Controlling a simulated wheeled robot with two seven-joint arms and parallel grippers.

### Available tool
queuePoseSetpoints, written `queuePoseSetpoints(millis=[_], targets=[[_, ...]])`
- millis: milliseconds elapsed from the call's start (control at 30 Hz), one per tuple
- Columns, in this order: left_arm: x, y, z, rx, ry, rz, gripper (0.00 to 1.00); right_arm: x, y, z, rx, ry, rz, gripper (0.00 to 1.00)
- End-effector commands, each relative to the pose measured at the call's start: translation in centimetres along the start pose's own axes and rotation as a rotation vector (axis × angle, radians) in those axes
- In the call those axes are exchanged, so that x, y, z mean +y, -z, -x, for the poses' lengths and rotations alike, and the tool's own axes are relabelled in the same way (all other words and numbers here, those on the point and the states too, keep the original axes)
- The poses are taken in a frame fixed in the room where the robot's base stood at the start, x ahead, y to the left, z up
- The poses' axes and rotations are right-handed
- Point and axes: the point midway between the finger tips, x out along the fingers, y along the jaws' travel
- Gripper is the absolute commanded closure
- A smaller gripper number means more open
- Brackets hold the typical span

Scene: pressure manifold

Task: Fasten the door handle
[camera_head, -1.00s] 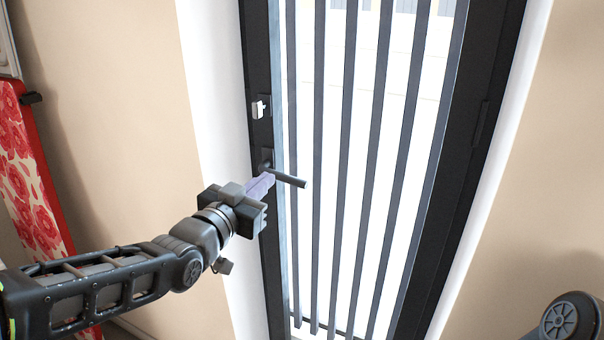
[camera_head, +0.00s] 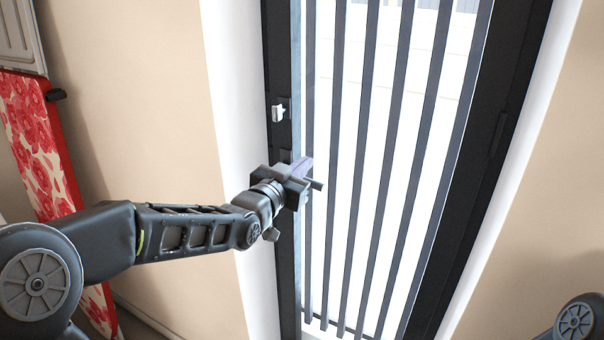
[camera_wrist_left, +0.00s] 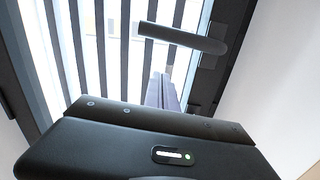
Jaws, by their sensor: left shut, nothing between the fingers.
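The dark door handle (camera_head: 317,184) is on the left side of a barred door (camera_head: 478,150). In the head view my left gripper (camera_head: 304,165) hides most of it and only its free end shows. In the left wrist view the handle (camera_wrist_left: 182,38) is a dark rounded bar, roughly level, above and beyond the fingers of my left gripper (camera_wrist_left: 165,92). The fingers are shut with nothing between them. I cannot tell whether they touch the handle. My right gripper is not in view.
A small white lock piece (camera_head: 278,113) sits on the door frame above the handle. A beige wall (camera_head: 130,90) lies to the left, with a red floral-patterned board (camera_head: 35,145) leaning there. Part of my right arm shows at the bottom right.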

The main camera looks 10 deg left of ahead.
Motion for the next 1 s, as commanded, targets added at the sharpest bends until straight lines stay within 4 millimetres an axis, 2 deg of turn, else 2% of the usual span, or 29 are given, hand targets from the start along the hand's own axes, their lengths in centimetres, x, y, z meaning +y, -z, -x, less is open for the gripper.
queuePoseSetpoints(millis=[33,100,267,767,1000], targets=[[0.0,-1.3,-0.1,-0.011,0.000,0.001,1.00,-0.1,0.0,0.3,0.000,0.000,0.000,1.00],[0.0,-2.2,-0.2,-0.009,0.000,0.001,1.00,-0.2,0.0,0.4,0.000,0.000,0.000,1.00],[-0.1,-3.5,-0.5,-0.007,0.001,0.001,1.00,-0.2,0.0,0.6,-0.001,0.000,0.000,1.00],[0.0,-3.9,-0.6,-0.004,0.001,-0.004,1.00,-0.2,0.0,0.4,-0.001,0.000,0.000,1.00],[0.1,-4.7,-0.6,-0.004,0.003,-0.053,1.00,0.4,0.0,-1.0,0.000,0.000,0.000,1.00]])
